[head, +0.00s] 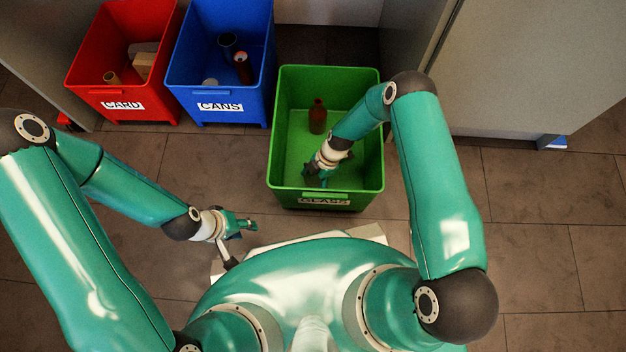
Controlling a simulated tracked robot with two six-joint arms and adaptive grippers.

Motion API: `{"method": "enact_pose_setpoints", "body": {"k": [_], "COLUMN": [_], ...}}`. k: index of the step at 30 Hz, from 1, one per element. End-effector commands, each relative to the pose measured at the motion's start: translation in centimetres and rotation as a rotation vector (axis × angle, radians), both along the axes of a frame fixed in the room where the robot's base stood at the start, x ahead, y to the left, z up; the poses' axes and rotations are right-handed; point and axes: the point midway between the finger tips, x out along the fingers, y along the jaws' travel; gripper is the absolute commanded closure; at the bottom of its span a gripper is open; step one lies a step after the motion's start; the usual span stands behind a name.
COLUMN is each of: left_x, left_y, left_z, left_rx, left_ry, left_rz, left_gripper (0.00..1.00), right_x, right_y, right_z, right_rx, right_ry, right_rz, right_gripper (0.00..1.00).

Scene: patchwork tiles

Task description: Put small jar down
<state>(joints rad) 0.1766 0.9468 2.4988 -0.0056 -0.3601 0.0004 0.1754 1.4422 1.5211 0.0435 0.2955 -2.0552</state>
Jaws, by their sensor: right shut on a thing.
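My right gripper (318,178) reaches down inside the green bin labelled GLASS (377,150), near its front wall. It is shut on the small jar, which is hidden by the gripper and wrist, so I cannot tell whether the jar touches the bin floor. A brown bottle (318,117) stands in the same bin, behind my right gripper. My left gripper (246,228) is outside the bin, to its front left, above the floor. Its fingers are too small to tell whether they are open.
A blue bin labelled CANS (220,96) holds several cans, and a red bin labelled CARD (120,94) holds card pieces. Both stand left of the green bin. A grey cabinet (540,70) is at the right. Tiled floor is clear at the right front.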

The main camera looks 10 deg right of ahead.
Motion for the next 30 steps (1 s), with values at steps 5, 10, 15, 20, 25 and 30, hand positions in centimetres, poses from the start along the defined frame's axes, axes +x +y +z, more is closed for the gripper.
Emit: {"method": "enact_pose_setpoints", "body": {"k": [5,10,15,20,25,30], "left_x": [0.0,0.0,0.0,0.0,0.0,0.0], "left_y": [0.0,0.0,0.0,0.0,0.0,0.0], "left_z": [-0.3,-0.1,-0.1,-0.1,0.6,1.8], "left_rx": [0.0,0.0,0.0,0.0,0.0,0.0], "left_ry": [0.0,0.0,0.0,0.0,0.0,0.0], "left_rz": [0.0,0.0,0.0,0.0,0.0,0.0], "left_gripper": [0.6,0.6,0.6,0.6,0.6,0.6], "right_x": [0.0,0.0,0.0,0.0,0.2,0.5], "right_y": [0.0,0.0,0.0,0.0,-0.3,-1.3], "right_z": [-0.2,-0.1,-0.1,0.0,1.1,3.8], "right_rx": [0.0,0.0,0.0,0.0,-0.001,0.0], "right_ry": [0.0,0.0,0.0,0.0,-0.001,-0.002], "right_rz": [0.0,0.0,0.0,0.0,0.0,-0.001], "right_gripper": [0.68,0.02,0.02,0.02,0.02,0.02]}}
